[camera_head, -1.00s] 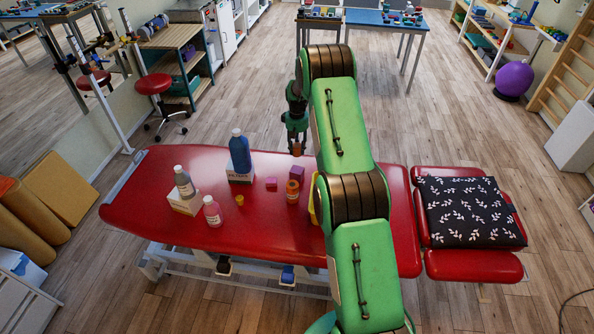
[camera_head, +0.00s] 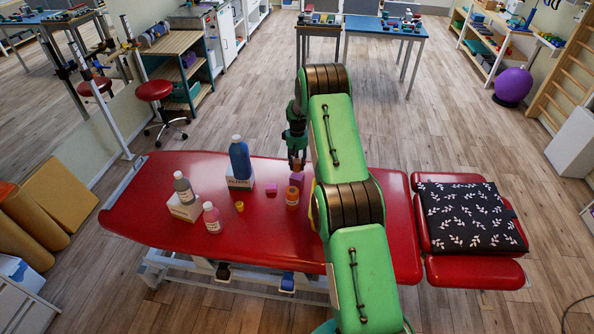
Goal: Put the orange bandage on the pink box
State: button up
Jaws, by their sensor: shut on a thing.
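My gripper (camera_head: 297,158) points down above the far edge of the red treatment table, just beyond a purple box (camera_head: 297,179). It is shut on a small orange thing, which I take for the orange bandage (camera_head: 297,167); the fingers hide much of it. The small pink box (camera_head: 271,188) lies on the table to the left of the gripper and nearer the camera, with nothing on top.

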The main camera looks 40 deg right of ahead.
aim_at(297, 169)
jog(key=shift+f, duration=0.1)
jog(key=shift+f, duration=1.8)
jog(key=shift+f, duration=0.15)
jog(key=o, duration=1.1)
jog(key=shift+o, duration=0.2)
jog(key=shift+r, duration=6.15)
